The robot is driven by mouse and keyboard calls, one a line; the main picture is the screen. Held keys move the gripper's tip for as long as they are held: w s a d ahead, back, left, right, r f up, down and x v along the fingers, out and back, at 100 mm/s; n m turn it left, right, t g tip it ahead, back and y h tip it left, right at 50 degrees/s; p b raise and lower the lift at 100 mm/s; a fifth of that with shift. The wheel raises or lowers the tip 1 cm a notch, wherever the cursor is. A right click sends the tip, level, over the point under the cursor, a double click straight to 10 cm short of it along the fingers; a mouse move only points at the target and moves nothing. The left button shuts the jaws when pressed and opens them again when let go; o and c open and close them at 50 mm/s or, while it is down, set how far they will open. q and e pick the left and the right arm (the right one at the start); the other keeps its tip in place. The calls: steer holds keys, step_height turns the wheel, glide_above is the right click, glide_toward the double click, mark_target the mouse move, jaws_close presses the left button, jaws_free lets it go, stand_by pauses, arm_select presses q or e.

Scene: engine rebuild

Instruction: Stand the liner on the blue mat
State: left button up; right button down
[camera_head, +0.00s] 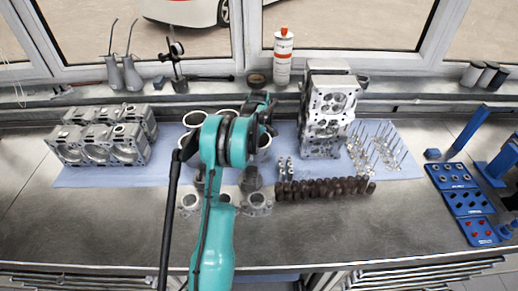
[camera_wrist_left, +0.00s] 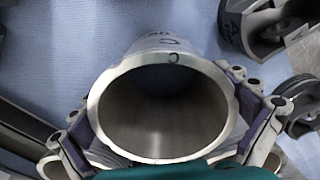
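A grey metal liner (camera_wrist_left: 160,115) fills the middle of the left wrist view, with its open end towards the camera and a "C" on its wall. My left gripper (camera_wrist_left: 165,130) has a finger against each side of it and appears shut on it. The liner's far end points towards the blue mat (camera_wrist_left: 60,60); I cannot tell whether it touches. In the head view my left arm hides most of the gripper (camera_head: 265,112), and pale liner rims show around it on the blue mat (camera_head: 400,168). My right gripper is not in view.
Engine blocks (camera_head: 100,143) stand at the mat's left and a cylinder head (camera_head: 328,115) to the right of my arm. Valves (camera_head: 378,147), a row of dark parts (camera_head: 325,188) and a blue tray (camera_head: 464,203) lie further right. Pistons (camera_wrist_left: 265,30) crowd the liner's right side.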

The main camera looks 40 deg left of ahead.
arm_select(q)
steer(key=shift+r, duration=0.6)
step_height(320, 180, up, 11)
steer(key=p, duration=0.2)
steer(key=s+d+r+m+t, duration=0.1)
steer(key=s+d+r+m, duration=0.1)
steer(key=d+r+m, duration=0.35)
steer(key=s+d+r+m+t, duration=0.2)
steer(key=s+d+r+m, duration=0.15)
steer(key=s+d, duration=0.5)
steer(key=s+d+r+m+t, duration=0.2)
steer(key=s+d+m, duration=0.25)
steer(key=d, duration=0.65)
steer(key=s+d+f+m+t, duration=0.2)
steer(key=s+d+f+m, duration=0.3)
steer(key=s+d, duration=0.2)
steer(key=shift+s+f+m, duration=0.15)
steer(key=shift+s+m, duration=0.2)
steer(key=shift+s, duration=0.9)
steer(key=shift+f, duration=0.1)
